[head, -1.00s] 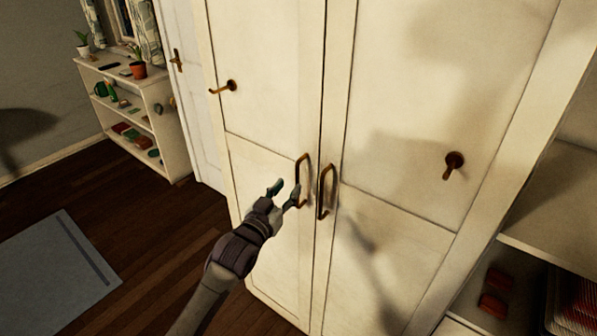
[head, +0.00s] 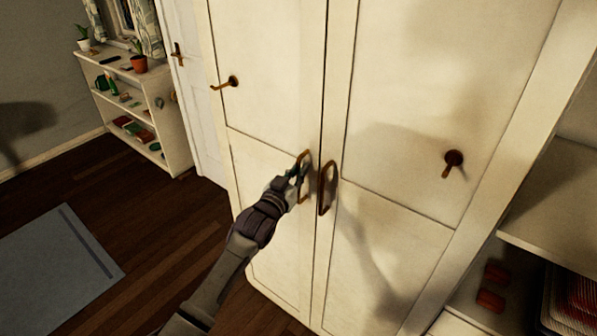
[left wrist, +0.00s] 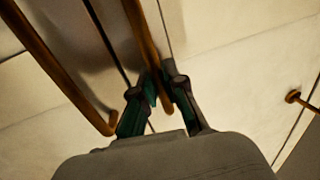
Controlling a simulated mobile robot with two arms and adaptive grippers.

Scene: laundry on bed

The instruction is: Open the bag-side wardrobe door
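The white wardrobe has two doors, both closed, with a dark seam between them. The left door (head: 268,70) carries a bronze loop handle (head: 307,156) beside the seam. The right door (head: 405,130) has a matching handle (head: 327,188). My left gripper (head: 299,172) is at the left door's handle. In the left wrist view its green-padded fingers (left wrist: 160,82) sit on either side of that handle (left wrist: 143,30) and look closed on it near its end. The right door's handle (left wrist: 60,70) is apart from the fingers. No bag shows. My right gripper is not in view.
A hook (head: 232,82) sticks out from the left door and another (head: 453,164) from the right door. Open shelves (head: 560,200) stand at the right. A low white bookshelf (head: 172,130), a white room door (head: 190,80) and a grey rug (head: 55,265) lie left. Dark floor is clear between.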

